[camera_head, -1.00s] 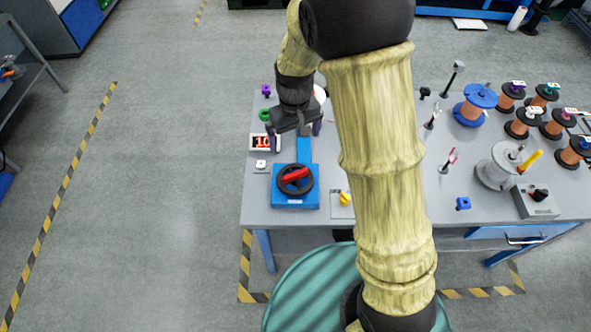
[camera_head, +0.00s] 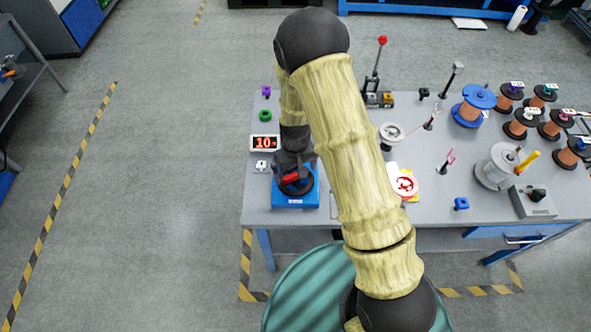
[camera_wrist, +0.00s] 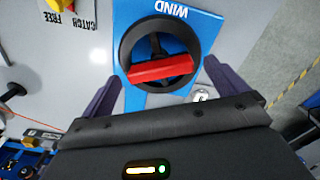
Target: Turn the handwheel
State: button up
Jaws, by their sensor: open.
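The handwheel (camera_head: 294,185) is a dark wheel with a red bar grip (camera_wrist: 162,68) across its middle. It sits on a blue base (camera_head: 296,202) near the table's front left; the wrist view shows "WIND" on this base. My gripper (camera_wrist: 158,80) is open. In the wrist view its two dark fingers stand either side of the wheel, with the red bar between them and nothing held. In the head view my gripper is above the wheel and hides part of it. I cannot tell whether the fingers touch the wheel.
A display reading 10 (camera_head: 265,142) stands behind the wheel at left. A yellow knob (camera_wrist: 63,4) is beside the base in the wrist view. A red-handled lever (camera_head: 376,65), a grey reel (camera_head: 495,172) and several copper spools stand further right. The floor left of the table is clear.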

jog(key=shift+f, duration=0.35)
jog(key=c, duration=1)
jog(key=shift+m, duration=0.8)
jog(key=o, duration=1)
